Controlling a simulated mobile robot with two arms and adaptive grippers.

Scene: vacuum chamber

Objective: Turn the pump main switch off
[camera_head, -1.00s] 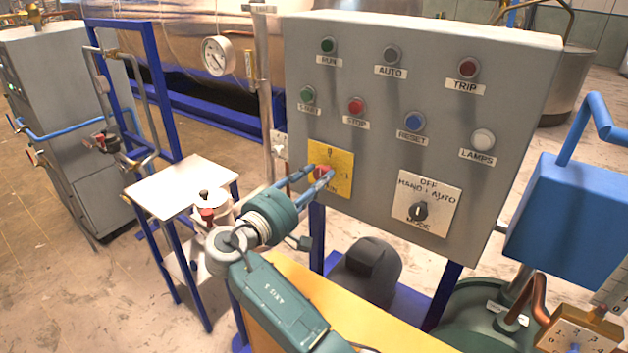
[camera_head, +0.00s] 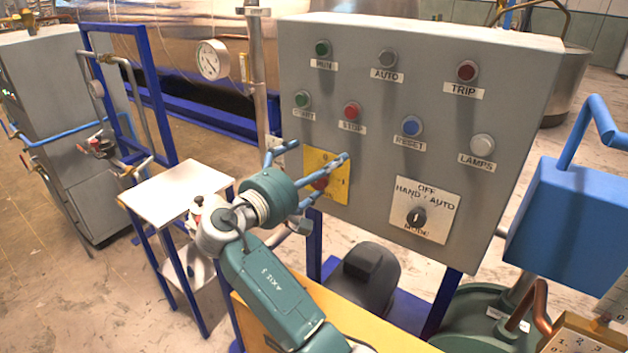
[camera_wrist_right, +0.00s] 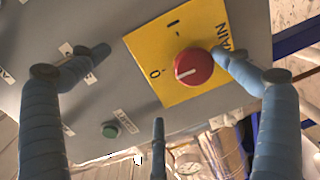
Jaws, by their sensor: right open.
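The pump main switch is a red round knob (camera_head: 319,183) on a yellow plate (camera_head: 340,188) at the lower left of the grey panel. In the right wrist view the knob (camera_wrist_right: 193,67) shows whole, its white line pointing toward the 0 mark on the yellow plate (camera_wrist_right: 205,22). My right gripper (camera_head: 307,157) is in front of the plate, fingers spread wide, holding nothing. In the wrist view the gripper (camera_wrist_right: 160,60) sits off to one side of the knob; one fingertip overlaps the plate beside the knob, and I cannot tell whether it touches. My left gripper is out of view.
The grey panel (camera_head: 300,60) also carries several lamps and buttons and a black mode switch (camera_head: 416,216). A small white-topped table (camera_head: 175,185) stands left of my arm. A blue box (camera_head: 570,225) stands at the right.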

